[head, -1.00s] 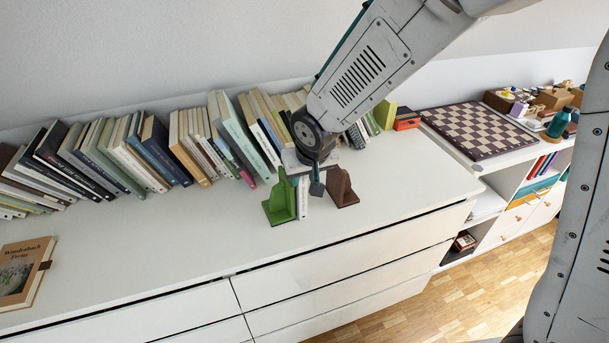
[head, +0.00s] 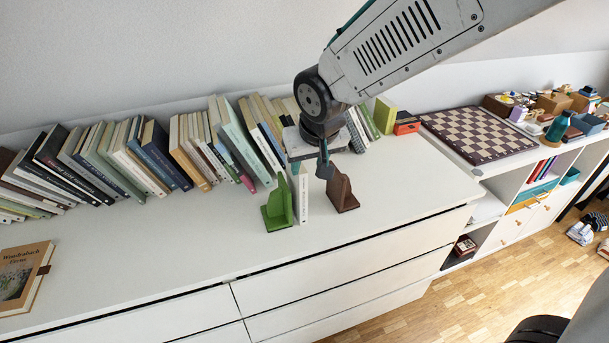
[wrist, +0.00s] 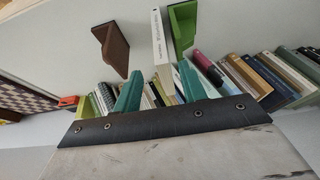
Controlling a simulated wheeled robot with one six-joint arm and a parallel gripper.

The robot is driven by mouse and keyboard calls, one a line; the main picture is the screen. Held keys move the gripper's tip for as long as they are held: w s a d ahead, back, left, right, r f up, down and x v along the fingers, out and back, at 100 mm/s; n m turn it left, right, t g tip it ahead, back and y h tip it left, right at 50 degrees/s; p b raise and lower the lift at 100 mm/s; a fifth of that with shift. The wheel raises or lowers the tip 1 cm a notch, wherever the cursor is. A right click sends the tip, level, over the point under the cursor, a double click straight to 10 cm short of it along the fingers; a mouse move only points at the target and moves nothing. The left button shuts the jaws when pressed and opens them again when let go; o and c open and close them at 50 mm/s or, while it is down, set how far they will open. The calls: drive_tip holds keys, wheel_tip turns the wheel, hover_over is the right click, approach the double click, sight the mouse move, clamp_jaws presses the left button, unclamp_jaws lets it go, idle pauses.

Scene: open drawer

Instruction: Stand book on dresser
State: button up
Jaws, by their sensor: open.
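A slim white book (head: 303,195) stands upright on the white dresser (head: 180,235), between a green bookend (head: 279,205) on its left and a brown bookend (head: 342,192) on its right. It is close beside the green one, with a gap to the brown one. My gripper (head: 311,169) is open and empty just above and behind the book's top. In the wrist view, the teal fingers (wrist: 160,86) are spread apart, with the white book (wrist: 162,42) beyond them, clear of both. The green bookend (wrist: 182,22) and brown bookend (wrist: 112,46) flank it there.
A long row of leaning books (head: 130,155) lines the wall behind. A book with an orange-brown cover (head: 20,277) lies flat at the left. A chessboard (head: 477,134) is on the right-hand unit. The dresser's front strip is clear.

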drive_tip(key=shift+v, duration=1.9)
drive_tip(key=s+d+r+m+h, duration=0.1)
drive_tip(key=s+d+r, duration=0.15)
drive_tip(key=d, duration=0.35)
drive_tip(key=s+d+r+m, duration=0.1)
drive_tip(key=s+d+r, duration=0.1)
drive_tip(key=s+d, duration=0.3)
drive_tip(key=s+d+g, duration=0.1)
drive_tip(key=s+d, duration=0.4)
drive_tip(key=s, duration=0.2)
drive_tip(key=s+d+m+g, duration=0.1)
drive_tip(key=s+d+g, duration=0.1)
drive_tip(key=s+d, duration=0.3)
drive_tip(key=s, duration=0.3)
drive_tip(key=shift+s+d+r, duration=0.2)
drive_tip(key=shift+d+r, duration=0.15)
drive_tip(key=shift+r, duration=0.05)
